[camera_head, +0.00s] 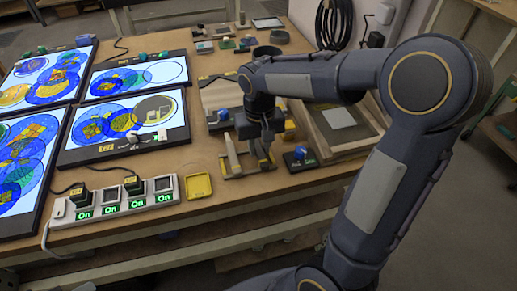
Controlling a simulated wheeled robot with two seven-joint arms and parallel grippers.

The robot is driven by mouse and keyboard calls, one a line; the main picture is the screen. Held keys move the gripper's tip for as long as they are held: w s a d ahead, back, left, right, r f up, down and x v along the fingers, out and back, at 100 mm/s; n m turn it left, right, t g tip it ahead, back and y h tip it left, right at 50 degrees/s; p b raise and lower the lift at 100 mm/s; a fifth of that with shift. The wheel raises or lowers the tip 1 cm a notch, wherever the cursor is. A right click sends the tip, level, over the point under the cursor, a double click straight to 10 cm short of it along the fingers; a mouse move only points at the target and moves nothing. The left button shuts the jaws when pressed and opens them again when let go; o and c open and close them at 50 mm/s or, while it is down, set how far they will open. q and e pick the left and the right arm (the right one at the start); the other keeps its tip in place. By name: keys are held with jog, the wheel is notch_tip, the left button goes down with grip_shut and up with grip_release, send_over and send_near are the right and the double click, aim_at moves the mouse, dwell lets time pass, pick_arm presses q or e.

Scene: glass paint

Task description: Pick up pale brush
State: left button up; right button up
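A pale, narrow upright piece (232,152), which may be the pale brush, stands on the wooden table just left of my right gripper. Its lower end meets a dark and yellow holder (238,173). My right gripper (264,158) points down close beside it, over the right part of this holder. The fingers are small and dark here. I cannot tell whether they are open or hold anything. My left gripper is not in view.
Lit panels with blue and yellow circles (160,75) cover the table's left side. A power strip (125,198) and a yellow tray (199,186) lie near the front edge. A wooden frame (345,140) is right of the gripper. Small blue-topped items (299,153) stand nearby.

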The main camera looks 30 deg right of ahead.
grip_shut()
jog(key=shift+r, duration=0.1)
